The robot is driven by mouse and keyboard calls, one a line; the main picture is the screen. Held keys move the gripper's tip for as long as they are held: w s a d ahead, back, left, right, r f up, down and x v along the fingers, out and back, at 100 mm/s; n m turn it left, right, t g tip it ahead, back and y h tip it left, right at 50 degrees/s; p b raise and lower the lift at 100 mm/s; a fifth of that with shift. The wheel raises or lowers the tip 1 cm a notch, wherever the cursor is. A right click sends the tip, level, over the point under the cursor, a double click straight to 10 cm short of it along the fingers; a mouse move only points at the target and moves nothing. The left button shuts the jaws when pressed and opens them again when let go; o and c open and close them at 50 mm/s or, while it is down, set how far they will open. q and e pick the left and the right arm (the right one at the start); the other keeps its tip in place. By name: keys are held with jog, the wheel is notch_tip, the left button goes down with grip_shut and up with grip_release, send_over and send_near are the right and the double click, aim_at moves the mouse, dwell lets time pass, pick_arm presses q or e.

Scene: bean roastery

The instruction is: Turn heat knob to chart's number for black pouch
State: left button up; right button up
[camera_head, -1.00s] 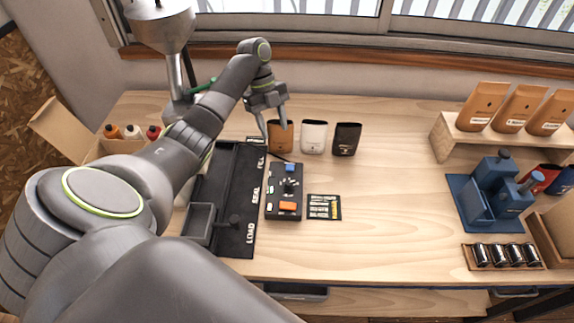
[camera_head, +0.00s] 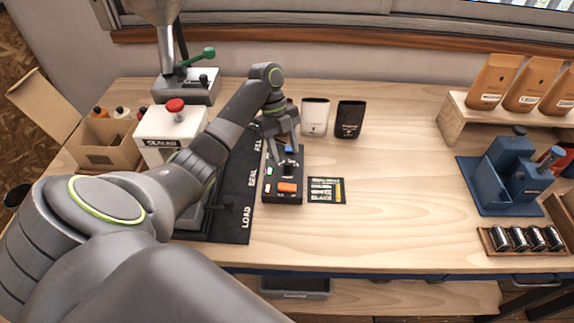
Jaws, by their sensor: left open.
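The black control box (camera_head: 283,199) lies on the table, with an orange button (camera_head: 287,188), a blue part at its far end and a dark knob (camera_head: 289,167) near its middle. My left gripper (camera_head: 287,155) is open, its fingers pointing down over the knob end of the box. I cannot tell whether the fingers touch the knob. The small black chart (camera_head: 326,190) lies right of the box; its numbers are too small to read. The black pouch (camera_head: 349,119) stands behind, right of the white pouch (camera_head: 315,116). My right gripper is not in view.
The black mat marked LOAD and SEAL (camera_head: 240,205) lies left of the box, partly under my arm. A white sealer with a red knob (camera_head: 175,107) and a cardboard box (camera_head: 103,139) stand left. Blue equipment (camera_head: 500,175) stands right. The middle right tabletop is clear.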

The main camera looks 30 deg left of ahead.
aim_at(288, 163)
pick_arm(q)
jog(key=shift+b+x, duration=0.4)
jog(key=shift+x, duration=0.85)
jog(key=shift+s+d+f, duration=0.1)
jog(key=shift+d+f, duration=0.1)
jog(key=shift+f, duration=0.2)
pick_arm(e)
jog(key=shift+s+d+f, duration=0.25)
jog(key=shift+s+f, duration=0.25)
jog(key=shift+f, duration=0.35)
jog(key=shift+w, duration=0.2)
pick_arm(q)
jog(key=shift+c, duration=0.8)
jog(key=c, duration=0.8)
jog(key=shift+r, duration=0.1)
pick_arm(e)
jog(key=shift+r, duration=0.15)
